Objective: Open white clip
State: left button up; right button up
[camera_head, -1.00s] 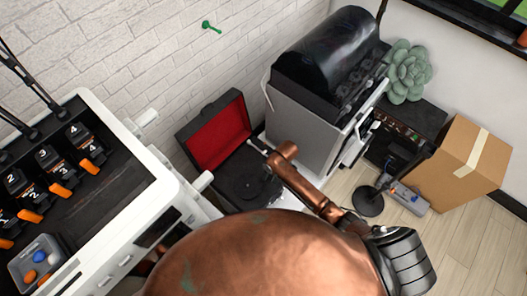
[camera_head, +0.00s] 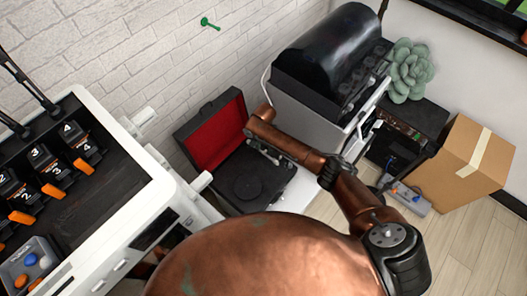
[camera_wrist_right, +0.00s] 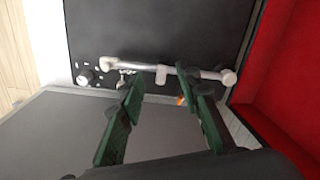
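A record player in an open case with a red-lined lid (camera_head: 215,135) stands in the middle of the head view; its dark platter (camera_head: 248,183) shows. In the right wrist view a pale tonearm (camera_wrist_right: 145,66) lies across the dark deck (camera_wrist_right: 160,30), with a small pale clip-like piece (camera_wrist_right: 162,76) on it; I cannot tell whether this is the white clip or whether it is open. My right gripper (camera_wrist_right: 166,92) has two green fingers spread apart, nothing visibly held, with tips close to the tonearm. In the head view my right arm hides part of the deck. My left gripper is not in view.
A white machine (camera_head: 175,200) with numbered black units stands at left. A grey appliance with a black domed top (camera_head: 325,55) stands behind the record player. A cardboard box (camera_head: 462,165), a green succulent (camera_head: 409,70) and a power strip (camera_head: 410,200) are at right.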

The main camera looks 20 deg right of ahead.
aim_at(265, 152)
jog(key=shift+f, duration=1.15)
jog(key=shift+c, duration=0.6)
grip_shut()
